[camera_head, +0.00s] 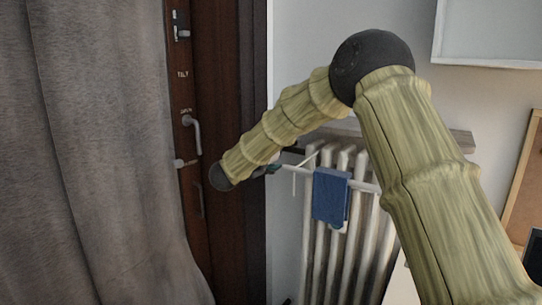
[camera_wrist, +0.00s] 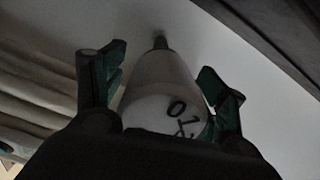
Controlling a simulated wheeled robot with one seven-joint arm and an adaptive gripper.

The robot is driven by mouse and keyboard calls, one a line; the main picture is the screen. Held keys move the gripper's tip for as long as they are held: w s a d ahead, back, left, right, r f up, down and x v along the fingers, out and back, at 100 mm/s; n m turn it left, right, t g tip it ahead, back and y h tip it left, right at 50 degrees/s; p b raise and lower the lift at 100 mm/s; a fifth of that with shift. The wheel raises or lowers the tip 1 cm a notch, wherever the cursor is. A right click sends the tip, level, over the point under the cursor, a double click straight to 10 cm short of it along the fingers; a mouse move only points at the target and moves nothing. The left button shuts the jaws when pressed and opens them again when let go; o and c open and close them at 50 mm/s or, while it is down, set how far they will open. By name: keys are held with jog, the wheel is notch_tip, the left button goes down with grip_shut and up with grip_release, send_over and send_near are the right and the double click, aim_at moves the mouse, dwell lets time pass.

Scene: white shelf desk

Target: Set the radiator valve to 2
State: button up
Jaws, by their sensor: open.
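The radiator valve (camera_wrist: 163,88) shows in the wrist view as a white, tapered knob with a metal stem at its far end. Dark markings on its near face look like 0 and 1, with another mark beside them that I cannot read surely. My gripper (camera_wrist: 160,72) is open, with one green-and-black finger on each side of the knob. I cannot tell whether either finger touches it. In the head view, only a small dark part of my gripper (camera_head: 272,169) shows past my arm, at the left end of the radiator (camera_head: 323,255). The valve cannot be made out there.
A blue cloth (camera_head: 330,196) hangs from a white rack (camera_head: 362,186) on the radiator, close to the right of my gripper. A wooden shelf (camera_head: 455,137) lies above the radiator. A dark door (camera_head: 227,100) and grey curtain (camera_head: 90,150) stand to the left.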

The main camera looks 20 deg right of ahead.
jog(key=v, duration=1.2)
